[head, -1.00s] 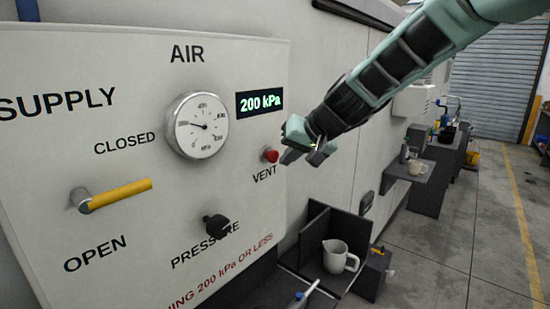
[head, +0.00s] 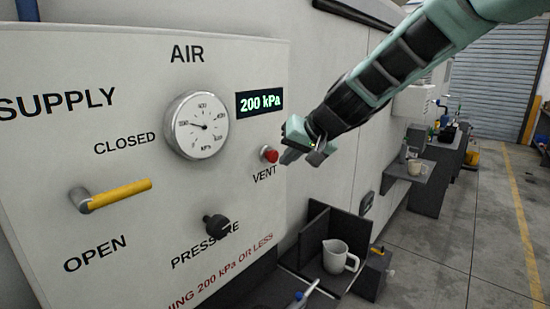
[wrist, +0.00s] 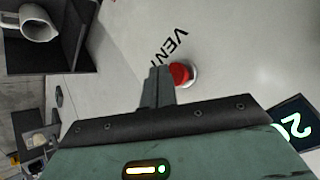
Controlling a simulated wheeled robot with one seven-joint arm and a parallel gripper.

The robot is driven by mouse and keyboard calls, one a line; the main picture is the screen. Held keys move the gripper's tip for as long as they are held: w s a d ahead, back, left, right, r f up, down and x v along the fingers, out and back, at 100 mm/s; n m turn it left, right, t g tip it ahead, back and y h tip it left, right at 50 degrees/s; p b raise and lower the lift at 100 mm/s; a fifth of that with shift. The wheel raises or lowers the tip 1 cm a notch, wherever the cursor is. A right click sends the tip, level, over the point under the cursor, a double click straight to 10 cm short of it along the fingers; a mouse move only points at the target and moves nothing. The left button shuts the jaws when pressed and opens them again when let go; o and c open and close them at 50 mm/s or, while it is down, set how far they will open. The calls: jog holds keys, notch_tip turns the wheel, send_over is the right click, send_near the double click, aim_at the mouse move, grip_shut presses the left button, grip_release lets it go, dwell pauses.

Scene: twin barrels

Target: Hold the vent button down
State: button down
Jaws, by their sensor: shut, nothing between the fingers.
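The red vent button (head: 270,155) sits on the right side of the white air panel (head: 60,150), above the word VENT. My gripper (head: 288,158) is shut and empty close to the button's right side in the head view. In the wrist view its fingers (wrist: 158,75) are together. A small gap seems to lie between the fingertips and the button; contact cannot be told for sure. The digital display (head: 260,102) reads 200 kPa.
A round gauge (head: 197,124), a yellow supply lever (head: 120,194) and a black pressure knob (head: 216,225) are on the same panel. A dark shelf with a white jug (head: 338,256) stands below right. The floor on the right is clear.

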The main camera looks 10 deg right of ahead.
jog(key=shift+w+a, duration=0.25)
jog(key=shift+w, duration=0.1)
jog(key=shift+w+a, duration=0.3)
jog(key=shift+w, duration=0.1)
dwell(1.0)
dwell(0.5)
jog(key=shift+s+d+b, duration=0.45)
jog(key=shift+s+d, duration=0.1)
jog(key=shift+s, duration=0.2)
jog(key=shift+s+d+b, duration=0.65)
jog(key=shift+s+d, duration=0.1)
jog(key=shift+s, duration=0.3)
jog(key=shift+s+d+b, duration=0.6)
jog(key=shift+s+d, duration=0.1)
jog(key=shift+s, duration=0.3)
